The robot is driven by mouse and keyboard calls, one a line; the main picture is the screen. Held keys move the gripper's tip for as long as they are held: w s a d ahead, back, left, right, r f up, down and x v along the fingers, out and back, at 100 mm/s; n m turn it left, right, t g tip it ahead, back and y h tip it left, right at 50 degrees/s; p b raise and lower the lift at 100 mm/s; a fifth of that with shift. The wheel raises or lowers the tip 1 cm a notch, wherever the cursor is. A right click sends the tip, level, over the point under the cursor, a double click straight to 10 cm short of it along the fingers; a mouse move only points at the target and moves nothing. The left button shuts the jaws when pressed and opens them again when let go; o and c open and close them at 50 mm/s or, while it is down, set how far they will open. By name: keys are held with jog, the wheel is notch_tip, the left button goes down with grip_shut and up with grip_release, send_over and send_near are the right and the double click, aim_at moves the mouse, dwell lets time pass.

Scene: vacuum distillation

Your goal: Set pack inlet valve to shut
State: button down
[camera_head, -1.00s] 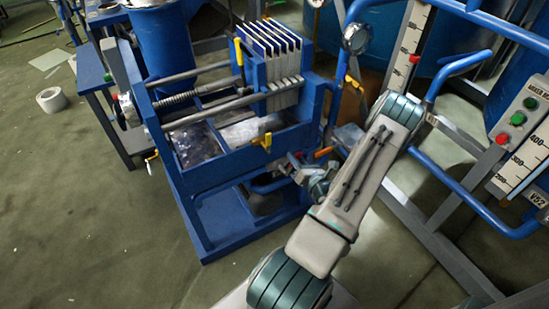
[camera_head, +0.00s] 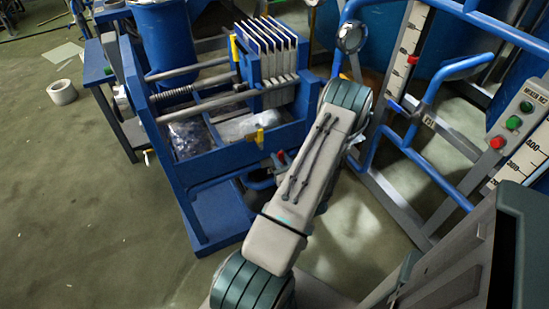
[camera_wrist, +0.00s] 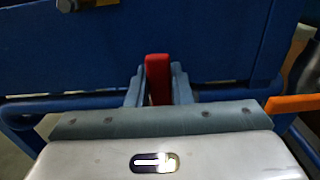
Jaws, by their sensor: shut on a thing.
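A red lever handle (camera_wrist: 158,78) stands upright between the two grey fingers of my gripper (camera_wrist: 158,88) in the wrist view. The fingers are shut on it, one on each side. The blue wall of the filter press rises just behind it. In the head view a small red piece (camera_head: 281,157) shows at the press's lower right side, beside my arm; my gripper there is mostly hidden by my forearm. The valve body below the handle is hidden, and I see no label that names it.
The blue filter press (camera_head: 210,176) has yellow levers (camera_head: 260,139). An orange handle (camera_wrist: 294,102) lies close on the right in the wrist view. Blue pipe frames (camera_head: 430,165) and a button panel (camera_head: 520,112) stand on the right.

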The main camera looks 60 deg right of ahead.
jog(key=shift+s+f, duration=0.1)
jog(key=shift+f, duration=0.05)
jog(key=c, duration=1.3)
grip_release()
jog(key=p+v, duration=0.1)
jog(key=v, duration=1.3)
jog(key=shift+a, duration=0.1)
